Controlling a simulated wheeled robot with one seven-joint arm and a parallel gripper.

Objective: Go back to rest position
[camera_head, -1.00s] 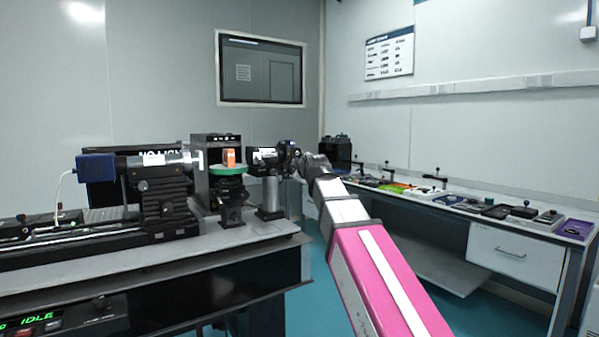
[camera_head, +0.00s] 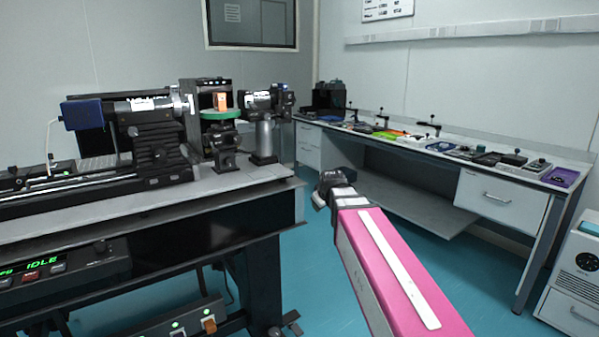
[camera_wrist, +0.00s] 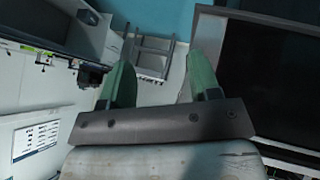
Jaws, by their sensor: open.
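My gripper shows in the wrist view (camera_wrist: 160,85) with two green fingers spread apart and nothing between them. In the head view my pink and white arm reaches up from the lower right, and its dark end sits at the gap between the two tables, in front of the right bench. The gripper's fingers cannot be made out there. The optical table (camera_head: 150,210) is to the left of my arm, and the arm's end looks clear of its right edge.
The optical table bears a camera-like device with a blue end (camera_head: 82,114), an orange block (camera_head: 221,101) on a green disc (camera_head: 220,114) and a post-mounted device (camera_head: 262,103). A bench (camera_head: 440,150) with several small items runs along the right wall. Teal floor (camera_head: 310,270) lies between.

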